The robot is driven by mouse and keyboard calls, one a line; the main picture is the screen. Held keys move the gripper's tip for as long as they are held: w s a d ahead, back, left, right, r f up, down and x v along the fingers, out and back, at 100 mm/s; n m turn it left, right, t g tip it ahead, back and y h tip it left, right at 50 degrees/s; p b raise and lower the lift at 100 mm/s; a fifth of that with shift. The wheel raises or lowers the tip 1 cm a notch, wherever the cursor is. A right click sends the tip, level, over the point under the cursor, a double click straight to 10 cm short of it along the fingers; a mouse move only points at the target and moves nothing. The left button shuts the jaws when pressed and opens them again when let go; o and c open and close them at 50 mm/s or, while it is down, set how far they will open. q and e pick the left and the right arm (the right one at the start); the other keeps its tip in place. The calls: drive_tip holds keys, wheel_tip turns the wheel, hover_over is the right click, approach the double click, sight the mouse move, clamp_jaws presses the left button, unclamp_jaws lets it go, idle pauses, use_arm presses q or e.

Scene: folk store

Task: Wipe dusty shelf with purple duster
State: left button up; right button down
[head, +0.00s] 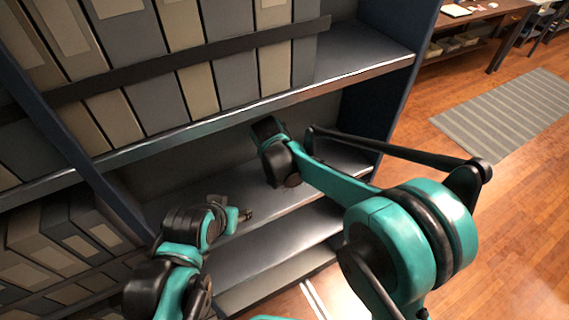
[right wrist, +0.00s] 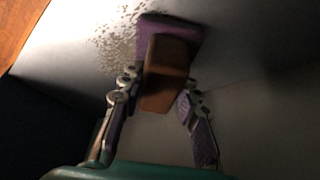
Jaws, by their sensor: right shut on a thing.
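My right gripper (right wrist: 160,88) is shut on the purple duster (right wrist: 172,28), gripping its brown block-shaped handle (right wrist: 165,75). The duster's purple head meets a pale shelf surface (right wrist: 230,50) in the right wrist view. A patch of speckled dust (right wrist: 118,42) lies just left of the duster head. In the head view my right arm reaches into the compartment above the middle shelf (head: 272,204); its fingers and the duster are hidden there. My left gripper (head: 245,215) is in front of the middle shelf, with no object seen in it; its finger gap is too small to judge.
Binders (head: 150,70) fill much of the upper shelf (head: 350,62) behind a dark rail. More boxes (head: 50,240) stand at lower left. The bookcase's dark side panel (head: 392,80) bounds the compartment on the right. Open wooden floor (head: 500,220) and a striped rug (head: 510,110) lie beyond.

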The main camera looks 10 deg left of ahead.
drive_tip(key=shift+s+a+f, duration=0.1)
drive_tip(key=shift+s+a, duration=0.9)
drive_tip(key=shift+a, duration=0.25)
drive_tip(key=shift+w, duration=0.1)
